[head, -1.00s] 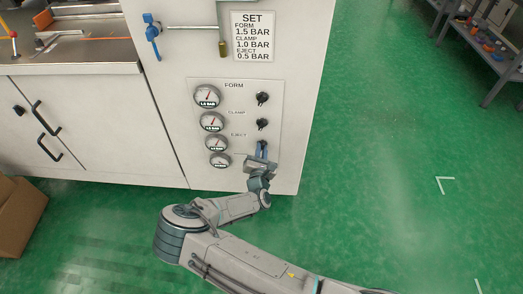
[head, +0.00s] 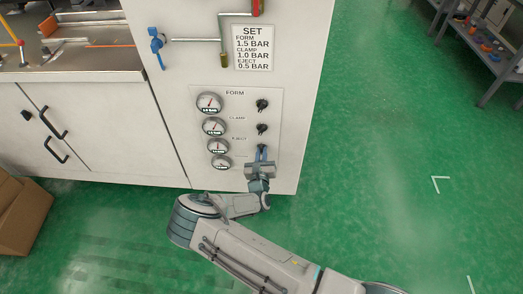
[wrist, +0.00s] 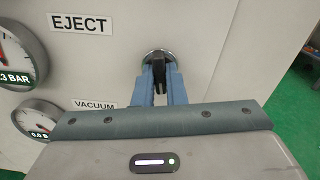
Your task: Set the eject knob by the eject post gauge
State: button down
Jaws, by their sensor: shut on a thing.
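The black eject knob (wrist: 159,70) is the third knob down on the white panel, below the form and clamp knobs. My gripper (head: 262,150) is shut on it, with one blue finger on each side, as the wrist view (wrist: 160,85) shows. The fingers hide much of the knob. The eject gauge (head: 218,146) is the third dial down, left of the knob. In the wrist view the eject gauge (wrist: 14,60) is cut by the left edge; its visible digits end in ".3 BAR". The SET sign (head: 253,48) lists eject 0.5 BAR.
The form knob (head: 262,105) and clamp knob (head: 262,129) sit above my gripper. The vacuum gauge (wrist: 37,121) is below the eject gauge and reads about 0.0. A cardboard box (head: 22,215) stands at left.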

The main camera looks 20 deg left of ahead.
jog(key=shift+d+r+n+b, duration=0.1)
jog(key=shift+n+b, duration=0.7)
jog(key=shift+n, duration=16)
jog(key=c, duration=1.5)
grip_release()
jog(key=shift+r, duration=0.1)
